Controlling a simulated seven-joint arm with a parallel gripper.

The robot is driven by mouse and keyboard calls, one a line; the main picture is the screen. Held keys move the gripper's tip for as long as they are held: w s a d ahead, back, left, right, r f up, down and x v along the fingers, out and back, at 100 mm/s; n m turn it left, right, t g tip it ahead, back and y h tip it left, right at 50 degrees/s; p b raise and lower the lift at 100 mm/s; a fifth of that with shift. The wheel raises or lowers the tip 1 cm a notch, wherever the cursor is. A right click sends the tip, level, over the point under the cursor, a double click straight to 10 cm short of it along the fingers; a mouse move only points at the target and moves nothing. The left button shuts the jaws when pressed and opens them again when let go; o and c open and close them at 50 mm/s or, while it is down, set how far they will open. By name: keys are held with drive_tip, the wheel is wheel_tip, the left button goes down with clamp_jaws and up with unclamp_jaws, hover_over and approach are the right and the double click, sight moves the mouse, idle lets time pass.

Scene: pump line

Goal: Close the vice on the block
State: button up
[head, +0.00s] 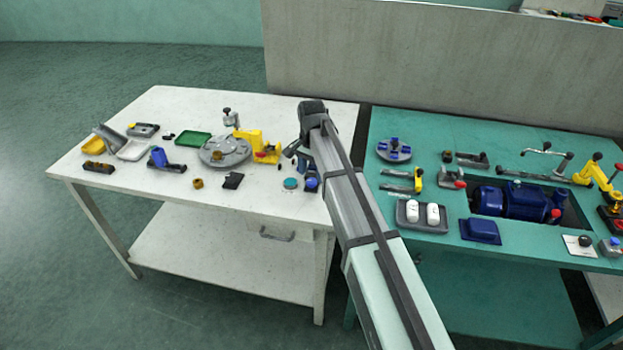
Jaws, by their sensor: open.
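My arm reaches over the right end of the white table (215,200), and my gripper (298,158) points down there, small and partly hidden by my own arm. It is open, and I see nothing held in it. A low dark device with a blue piece (158,157) lies at the left of the white table, well away from my gripper; it may be the vice with the block, but it is too small to tell. A grey and dark device (472,159) on the green table also has a vice-like shape. I cannot tell any jaw gap.
A round grey plate (225,152), a yellow bracket (265,151), a green tray (193,138) and small blue and teal parts (290,184) crowd the white table. The green table (440,128) holds a blue pump (515,203).

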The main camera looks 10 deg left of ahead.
sight(312, 181)
drive_tip(key=shift+f, duration=1.7)
drive_tip(key=c, duration=1)
